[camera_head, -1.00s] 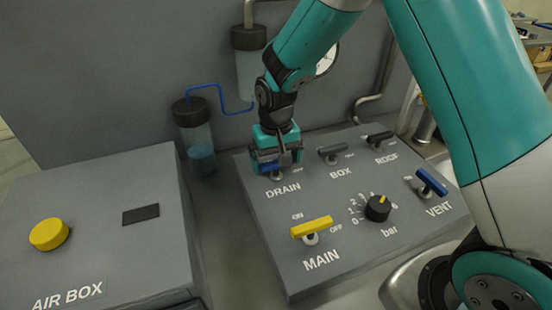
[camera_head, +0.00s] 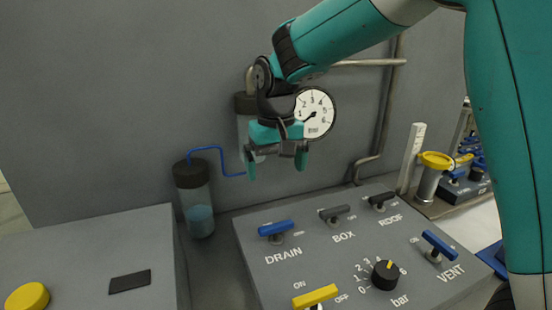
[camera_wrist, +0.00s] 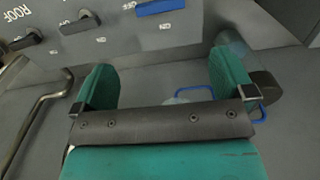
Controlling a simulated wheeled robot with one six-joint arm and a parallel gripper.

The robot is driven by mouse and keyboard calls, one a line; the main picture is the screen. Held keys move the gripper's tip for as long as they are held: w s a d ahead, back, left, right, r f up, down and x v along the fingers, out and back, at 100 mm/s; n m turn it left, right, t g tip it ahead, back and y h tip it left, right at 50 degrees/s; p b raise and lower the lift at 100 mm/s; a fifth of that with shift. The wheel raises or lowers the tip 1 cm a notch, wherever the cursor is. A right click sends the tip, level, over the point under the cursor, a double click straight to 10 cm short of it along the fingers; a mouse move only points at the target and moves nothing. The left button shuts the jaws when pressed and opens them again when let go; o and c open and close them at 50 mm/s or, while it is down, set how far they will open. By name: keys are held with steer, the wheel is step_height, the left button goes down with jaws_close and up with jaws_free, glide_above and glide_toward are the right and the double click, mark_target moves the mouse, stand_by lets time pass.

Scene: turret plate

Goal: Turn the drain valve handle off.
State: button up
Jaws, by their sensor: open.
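The drain valve handle (camera_head: 276,228) is a blue bar above the DRAIN label, at the far left of the sloped grey panel. It lies roughly across the picture, its right end slightly higher, with a small label by its right side too blurred to read surely. It also shows at the top edge of the wrist view (camera_wrist: 163,6), partly cut off. My gripper (camera_head: 276,166) is up in the air above and behind the handle, in front of the back wall, apart from it. Its two green fingers are spread with nothing between them, as the wrist view (camera_wrist: 165,80) shows.
Dark BOX (camera_head: 334,213) and ROOF (camera_head: 382,199) handles stand right of DRAIN. The yellow MAIN handle (camera_head: 315,296), black bar knob (camera_head: 385,275) and blue VENT handle (camera_head: 440,245) sit nearer. A gauge (camera_head: 316,112) and clear canister (camera_head: 198,210) are behind. The AIR BOX housing is left.

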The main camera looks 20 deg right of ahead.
step_height(320, 180, up, 2)
steer(key=shift+r, duration=0.2)
stand_by(0.3)
steer(key=s+a+n+y, duration=0.2)
steer(key=s+n, duration=0.1)
steer(key=s, duration=0.9)
steer(key=s+a+f+n+y, duration=0.1)
steer(key=s+n, duration=0.3)
steer(key=s, duration=0.9)
steer(key=shift+a+y, duration=0.6)
steer(key=shift+a, duration=0.25)
